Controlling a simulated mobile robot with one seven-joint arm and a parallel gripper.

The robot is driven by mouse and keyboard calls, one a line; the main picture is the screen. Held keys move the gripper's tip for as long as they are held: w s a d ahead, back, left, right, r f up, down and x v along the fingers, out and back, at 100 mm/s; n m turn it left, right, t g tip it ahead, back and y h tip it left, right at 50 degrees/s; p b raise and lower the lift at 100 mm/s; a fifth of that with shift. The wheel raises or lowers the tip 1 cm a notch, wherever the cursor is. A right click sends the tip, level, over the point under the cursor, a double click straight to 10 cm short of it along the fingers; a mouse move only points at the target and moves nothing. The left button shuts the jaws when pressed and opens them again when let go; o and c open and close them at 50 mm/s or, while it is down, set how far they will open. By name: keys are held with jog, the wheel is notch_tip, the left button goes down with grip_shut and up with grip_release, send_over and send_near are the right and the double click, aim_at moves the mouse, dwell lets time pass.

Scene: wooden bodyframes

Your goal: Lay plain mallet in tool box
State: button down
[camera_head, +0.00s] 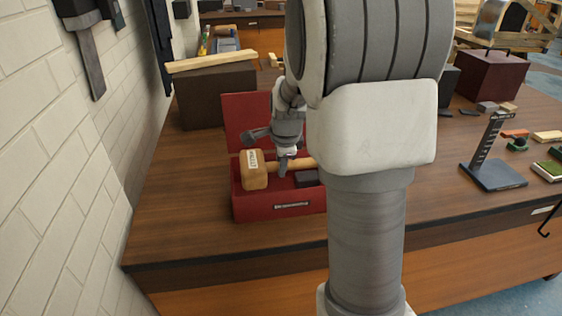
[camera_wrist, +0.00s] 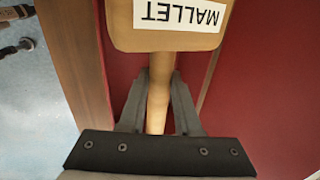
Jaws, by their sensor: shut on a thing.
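The plain mallet has a tan wooden head (camera_head: 254,172) with a white "MALLET" label and a pale handle (camera_head: 303,163). It lies roughly level over the opening of the red tool box (camera_head: 250,209), whose lid (camera_head: 243,117) stands open behind. I cannot tell whether the mallet touches the box floor. My gripper (camera_head: 284,168) is shut on the handle, close to the head. In the wrist view, the fingers (camera_wrist: 157,105) flank the handle (camera_wrist: 158,92) below the labelled head (camera_wrist: 170,30), with red box surfaces beneath. My arm hides the handle's far end and the box's right side.
A dark block (camera_head: 306,179) is in the box's right part. A dark brown crate (camera_head: 215,97) with wood on top stands behind left. A dark stand (camera_head: 492,160) and small blocks are at right. The white brick wall (camera_head: 45,170) is close on the left.

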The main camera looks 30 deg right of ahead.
jog(key=shift+f+b, duration=3.1)
jog(key=shift+f, duration=1.35)
jog(key=c, duration=0.7)
grip_release()
jog(key=shift+o, duration=0.9)
jog(key=shift+f, duration=0.1)
jog(key=shift+s, duration=0.1)
jog(key=p+v, duration=0.3)
jog(key=v, duration=1.4)
jog(key=shift+r, duration=0.35)
